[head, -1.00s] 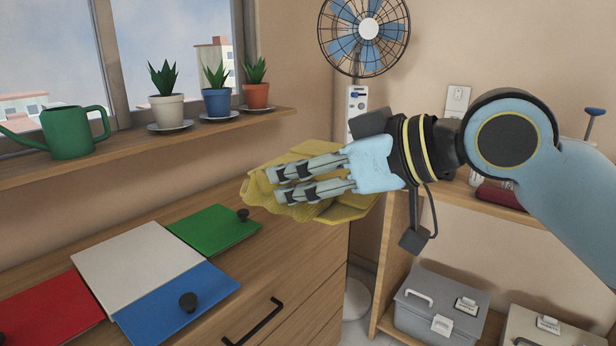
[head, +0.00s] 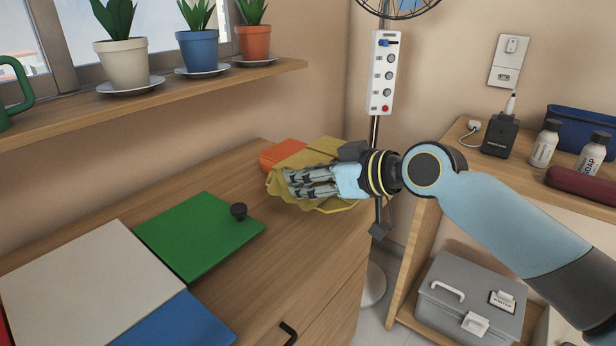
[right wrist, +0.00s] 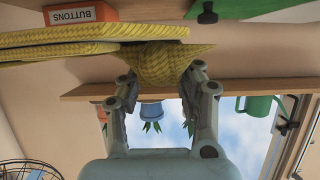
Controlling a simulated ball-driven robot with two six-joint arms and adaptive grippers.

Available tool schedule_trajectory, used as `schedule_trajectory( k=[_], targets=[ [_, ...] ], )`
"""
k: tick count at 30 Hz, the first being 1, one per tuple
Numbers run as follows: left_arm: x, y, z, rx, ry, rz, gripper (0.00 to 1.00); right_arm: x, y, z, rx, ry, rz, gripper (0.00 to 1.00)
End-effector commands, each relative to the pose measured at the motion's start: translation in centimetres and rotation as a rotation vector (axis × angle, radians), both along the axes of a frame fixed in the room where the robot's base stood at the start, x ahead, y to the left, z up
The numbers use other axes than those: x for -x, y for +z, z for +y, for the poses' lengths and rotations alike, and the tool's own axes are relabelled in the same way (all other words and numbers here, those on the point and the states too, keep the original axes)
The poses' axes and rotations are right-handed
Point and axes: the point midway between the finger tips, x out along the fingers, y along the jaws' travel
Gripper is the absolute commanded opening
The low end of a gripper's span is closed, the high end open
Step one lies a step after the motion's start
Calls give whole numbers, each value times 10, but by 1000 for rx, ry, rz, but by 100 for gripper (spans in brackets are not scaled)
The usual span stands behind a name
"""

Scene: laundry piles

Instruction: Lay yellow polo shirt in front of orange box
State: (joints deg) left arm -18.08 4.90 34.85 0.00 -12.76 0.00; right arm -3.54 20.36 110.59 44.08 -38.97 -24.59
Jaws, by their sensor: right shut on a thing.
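The yellow polo shirt (head: 312,157) is pinched and bunched in my right gripper (head: 290,185), above the far right end of the wooden dresser top. In the right wrist view the shirt (right wrist: 165,63) is gathered between the fingers, with flat folded layers spreading to the left. The orange box (head: 281,153) stands on the dresser just behind the shirt, partly hidden by it. In the right wrist view the box (right wrist: 80,12) appears upside down with a "BUTTONS" label. I cannot tell whether the shirt touches the dresser. My left gripper is not in view.
A green panel with a black knob (head: 200,236), a white panel (head: 92,285) and a blue panel (head: 178,322) lie on the dresser. Bare wood (head: 215,178) shows left of the shirt. Potted plants stand on the window shelf (head: 170,100). A shelf unit stands at right.

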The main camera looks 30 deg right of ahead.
Motion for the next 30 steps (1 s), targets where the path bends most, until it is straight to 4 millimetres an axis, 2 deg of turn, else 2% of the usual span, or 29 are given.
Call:
schedule_trajectory(
  k=[9,15,21,30],
  targets=[
    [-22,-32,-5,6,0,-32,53,1,-37,0,0,1,2,0],
    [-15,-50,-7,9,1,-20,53,1,-58,0,1,1,2,0],
    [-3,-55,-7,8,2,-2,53,0,-63,0,2,1,-1,0],
    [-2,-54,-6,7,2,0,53,0,-62,0,0,0,-1,0]
  ],
)
